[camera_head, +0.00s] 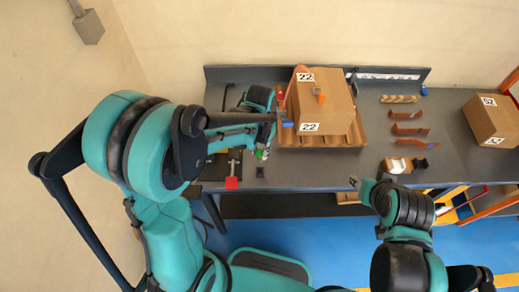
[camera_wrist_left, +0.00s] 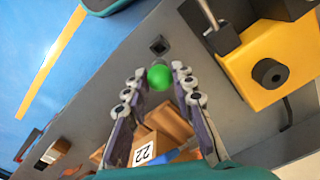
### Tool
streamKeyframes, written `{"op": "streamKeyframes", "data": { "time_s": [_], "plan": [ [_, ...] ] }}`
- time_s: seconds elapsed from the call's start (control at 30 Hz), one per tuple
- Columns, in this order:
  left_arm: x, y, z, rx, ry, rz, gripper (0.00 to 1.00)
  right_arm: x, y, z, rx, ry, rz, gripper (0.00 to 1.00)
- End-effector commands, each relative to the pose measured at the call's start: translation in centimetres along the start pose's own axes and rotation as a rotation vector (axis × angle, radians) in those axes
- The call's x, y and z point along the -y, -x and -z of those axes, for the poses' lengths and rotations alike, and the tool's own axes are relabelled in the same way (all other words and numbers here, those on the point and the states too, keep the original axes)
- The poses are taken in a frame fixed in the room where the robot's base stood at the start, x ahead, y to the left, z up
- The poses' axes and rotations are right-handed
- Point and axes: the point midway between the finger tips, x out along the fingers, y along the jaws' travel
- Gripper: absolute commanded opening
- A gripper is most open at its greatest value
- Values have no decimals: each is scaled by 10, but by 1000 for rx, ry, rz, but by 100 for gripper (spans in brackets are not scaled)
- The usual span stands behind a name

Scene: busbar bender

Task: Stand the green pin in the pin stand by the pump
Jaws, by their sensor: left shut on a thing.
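The green pin shows as a round green end (camera_wrist_left: 159,77) between the fingertips of my left gripper (camera_wrist_left: 160,72). In the head view, a bit of green pin (camera_head: 260,155) shows at my left gripper (camera_head: 265,148). The gripper is shut on it. A small dark square pin stand (camera_wrist_left: 158,45) lies on the bench just beyond the pin in the wrist view. It also shows in the head view (camera_head: 260,172). The pin looks apart from it; its lower end is hidden. A yellow body, seemingly the pump (camera_wrist_left: 268,70), stands to the right. My right gripper (camera_head: 356,184) hangs at the front edge, its jaws unclear.
A box marked 22 (camera_head: 325,104) sits on a brown slatted base behind my left gripper. Bent copper bars (camera_head: 408,130) lie to the right, with another box (camera_head: 491,119) further right. A red-ended tool (camera_head: 232,183) is near the front edge.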

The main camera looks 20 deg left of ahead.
Motion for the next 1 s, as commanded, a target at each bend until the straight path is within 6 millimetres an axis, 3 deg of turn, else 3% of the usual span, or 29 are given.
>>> {"op": "streamKeyframes", "data": {
  "time_s": [0.27,0.8,1.0],
  "plan": [
    [0,-8,0,0,1,0,0,0,-7,-5,0,0,0,40],
    [0,-56,0,0,1,0,0,0,-41,-29,0,0,0,40],
    [0,-59,0,0,1,0,0,0,-43,-30,0,0,0,40]
  ]
}}
